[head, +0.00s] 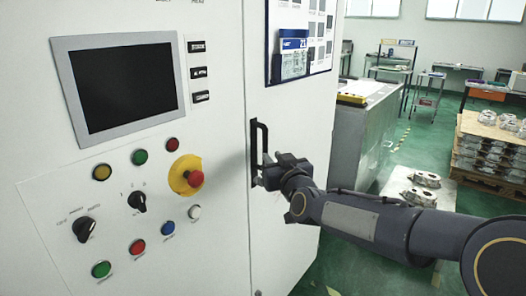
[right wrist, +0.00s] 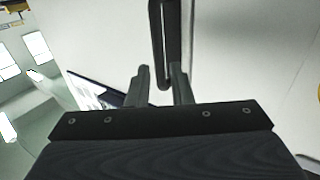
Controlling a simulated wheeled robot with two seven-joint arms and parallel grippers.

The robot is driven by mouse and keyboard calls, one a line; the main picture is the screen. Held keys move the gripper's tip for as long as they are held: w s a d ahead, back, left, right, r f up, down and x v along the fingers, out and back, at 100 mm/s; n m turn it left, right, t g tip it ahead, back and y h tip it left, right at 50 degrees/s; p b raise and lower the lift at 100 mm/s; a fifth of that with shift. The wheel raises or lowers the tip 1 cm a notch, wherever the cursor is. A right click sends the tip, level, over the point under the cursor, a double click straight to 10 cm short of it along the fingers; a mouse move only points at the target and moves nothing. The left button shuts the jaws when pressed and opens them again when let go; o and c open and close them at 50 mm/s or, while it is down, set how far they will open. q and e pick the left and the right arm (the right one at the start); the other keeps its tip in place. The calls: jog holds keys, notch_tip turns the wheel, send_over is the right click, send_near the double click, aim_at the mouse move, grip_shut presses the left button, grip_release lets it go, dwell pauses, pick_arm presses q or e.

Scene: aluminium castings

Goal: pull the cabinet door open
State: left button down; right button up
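The white cabinet door (head: 297,125) is right of the control panel and looks shut, with a thin seam along its left edge. Its black vertical bar handle (head: 264,136) is near that seam. My right gripper (head: 262,175) is at the handle's lower part. In the right wrist view the handle (right wrist: 168,40) runs down toward the space between the two fingers of my right gripper (right wrist: 161,75). The fingers stand apart, with the handle's lower end closer to the right finger. I cannot tell whether they touch it. My left gripper is in neither view.
The control panel has a dark screen (head: 122,85), several buttons and knobs, and a red emergency stop (head: 195,178) left of the handle. A board with papers (head: 300,45) is on the door. A grey cabinet (head: 358,130) and a pallet of castings (head: 490,150) stand right on green floor.

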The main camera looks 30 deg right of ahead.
aim_at(266, 148)
jog(key=w, duration=0.2)
jog(key=w+d+p, duration=0.1)
jog(key=w, duration=0.4)
jog(key=shift+w+d+r+p, duration=0.1)
jog(key=shift+w+d+p, duration=0.15)
jog(key=shift+d+p, duration=0.15)
grip_shut()
